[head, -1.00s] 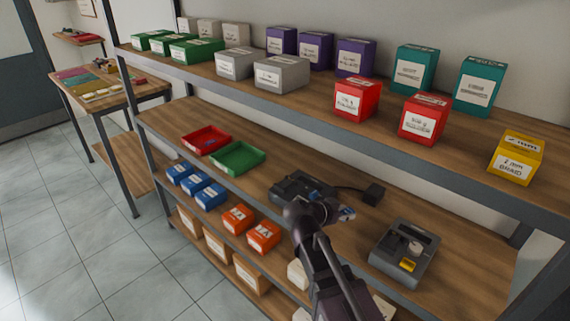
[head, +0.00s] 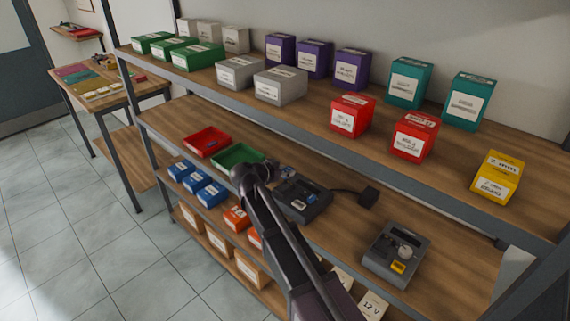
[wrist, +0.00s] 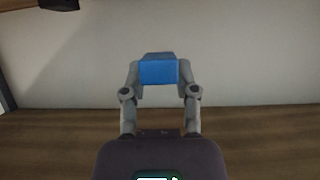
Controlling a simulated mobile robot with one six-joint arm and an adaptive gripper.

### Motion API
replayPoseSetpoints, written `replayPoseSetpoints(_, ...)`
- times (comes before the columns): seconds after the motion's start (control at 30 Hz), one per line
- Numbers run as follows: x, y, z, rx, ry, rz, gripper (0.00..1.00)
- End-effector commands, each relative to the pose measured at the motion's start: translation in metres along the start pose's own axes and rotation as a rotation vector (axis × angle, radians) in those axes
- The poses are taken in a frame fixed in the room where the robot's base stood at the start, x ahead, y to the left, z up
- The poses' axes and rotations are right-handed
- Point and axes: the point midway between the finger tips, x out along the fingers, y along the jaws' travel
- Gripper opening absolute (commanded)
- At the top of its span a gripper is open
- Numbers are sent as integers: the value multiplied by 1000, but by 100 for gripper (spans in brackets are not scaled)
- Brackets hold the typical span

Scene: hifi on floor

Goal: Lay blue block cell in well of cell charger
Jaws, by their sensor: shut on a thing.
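My gripper (wrist: 158,84) is shut on the blue block cell (wrist: 158,72), which sits between the two fingertips in the wrist view. In the head view my gripper (head: 284,172) is small and partly hidden behind my arm, above the middle shelf. It is behind and left of a dark grey device (head: 309,205) with a cable, which looks like the cell charger. My arm covers part of this device's left side. I cannot make out its well clearly. No charger shows in the wrist view.
A second grey device (head: 388,268) with a yellow part stands to the right. A green tray (head: 238,157) and a red tray (head: 207,141) are at the left. The loaded upper shelf (head: 330,150) overhangs behind.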

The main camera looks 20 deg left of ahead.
Motion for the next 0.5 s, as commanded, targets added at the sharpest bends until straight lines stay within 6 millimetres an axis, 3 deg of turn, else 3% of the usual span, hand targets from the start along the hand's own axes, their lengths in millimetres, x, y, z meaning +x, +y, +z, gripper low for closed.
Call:
replayPoseSetpoints(0.1,-4,-11,-3,-5,0,-11,0)
replayPoseSetpoints(0.5,-4,-11,-1,-6,0,-13,0)
